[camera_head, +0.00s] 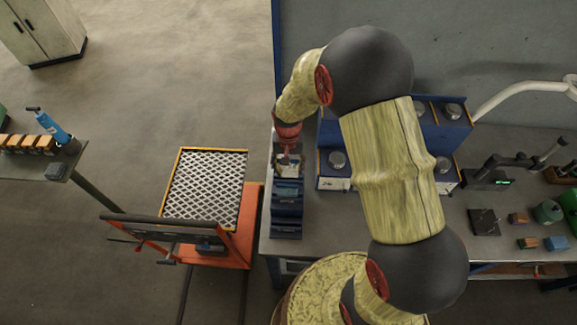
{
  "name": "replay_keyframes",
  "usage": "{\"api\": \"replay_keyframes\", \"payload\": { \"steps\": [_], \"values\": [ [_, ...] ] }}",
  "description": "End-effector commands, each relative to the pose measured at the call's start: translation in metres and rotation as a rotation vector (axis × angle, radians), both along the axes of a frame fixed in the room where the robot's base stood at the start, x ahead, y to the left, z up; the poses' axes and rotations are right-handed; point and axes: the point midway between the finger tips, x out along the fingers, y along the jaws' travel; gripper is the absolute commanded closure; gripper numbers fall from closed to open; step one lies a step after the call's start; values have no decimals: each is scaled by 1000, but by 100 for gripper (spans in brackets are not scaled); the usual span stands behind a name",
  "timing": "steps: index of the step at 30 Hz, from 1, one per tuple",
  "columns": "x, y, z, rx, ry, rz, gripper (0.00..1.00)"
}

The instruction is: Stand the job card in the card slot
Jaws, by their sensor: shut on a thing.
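My gripper (289,153) points down at the left end of the workbench and is shut on a small pale card, the job card (287,168). The card is just below the fingers, and only a little of it shows. A dark blue stepped rack (287,208) stands on the bench right in front of the gripper; it looks like the holder with the card slot. I cannot tell whether the card touches the rack or is above it. My arm covers much of the bench to the right.
Blue cabinets with round silver knobs (453,111) stand at the back of the bench. Small blocks (528,243), a green roll (547,211) and a stand (490,181) lie to the right. An orange cart with a mesh top (205,187) stands left of the bench.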

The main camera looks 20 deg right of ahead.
Motion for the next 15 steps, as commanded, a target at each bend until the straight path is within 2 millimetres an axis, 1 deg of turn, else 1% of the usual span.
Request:
{"api": "replay_keyframes", "payload": {
  "steps": [1, 15],
  "values": [
    [0, 0, -5, 0, 1, 0, 66],
    [0, 0, -30, 0, 1, 0, 66]
  ]
}}
